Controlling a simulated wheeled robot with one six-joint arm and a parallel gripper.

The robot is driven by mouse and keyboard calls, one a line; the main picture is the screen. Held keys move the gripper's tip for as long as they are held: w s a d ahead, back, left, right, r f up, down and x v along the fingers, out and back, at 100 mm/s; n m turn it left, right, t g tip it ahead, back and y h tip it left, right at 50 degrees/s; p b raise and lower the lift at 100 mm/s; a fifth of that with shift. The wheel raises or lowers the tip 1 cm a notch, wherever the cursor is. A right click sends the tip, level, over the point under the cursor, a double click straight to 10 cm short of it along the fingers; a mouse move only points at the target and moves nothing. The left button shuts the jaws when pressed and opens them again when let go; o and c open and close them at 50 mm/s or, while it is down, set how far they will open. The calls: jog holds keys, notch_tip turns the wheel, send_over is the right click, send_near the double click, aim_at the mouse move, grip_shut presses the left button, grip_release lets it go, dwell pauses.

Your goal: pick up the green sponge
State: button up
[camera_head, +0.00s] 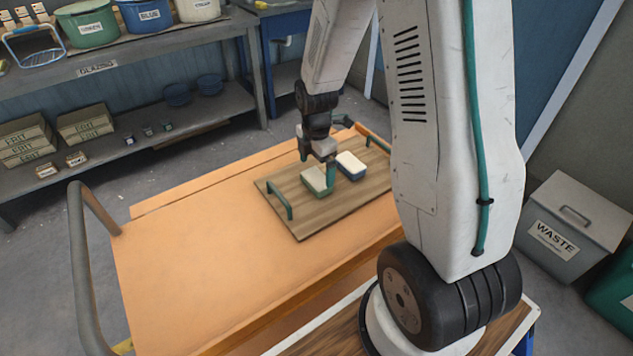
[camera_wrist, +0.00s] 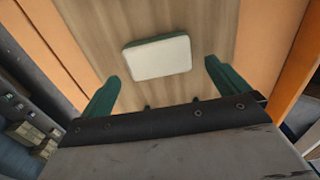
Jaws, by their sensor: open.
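The green sponge (camera_head: 313,181) has a pale cream top and a green lower part. It lies on a wooden tray (camera_head: 310,220) with green handles. In the wrist view the sponge (camera_wrist: 158,58) lies flat, pale face up, with a green edge along its top side. My gripper (camera_head: 330,176) is beside and over the sponge in the head view. In the wrist view my gripper (camera_wrist: 162,72) has its two green fingers spread wide, with the sponge ahead of the gap between them. Nothing is held. The height of the fingertips over the tray is hard to tell.
A blue sponge with a white top (camera_head: 351,166) lies on the tray right of the green one. The tray sits on an orange cart top (camera_head: 190,260) that is clear on its left. A shelf (camera_head: 120,68) with buckets stands behind; a waste bin (camera_head: 570,225) is right.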

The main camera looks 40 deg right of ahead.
aim_at(316, 177)
notch_tip(316, 177, down, 5)
jog(key=shift+w+d+f, duration=0.1)
jog(key=shift+d+f, duration=0.05)
jog(key=c, duration=0.8)
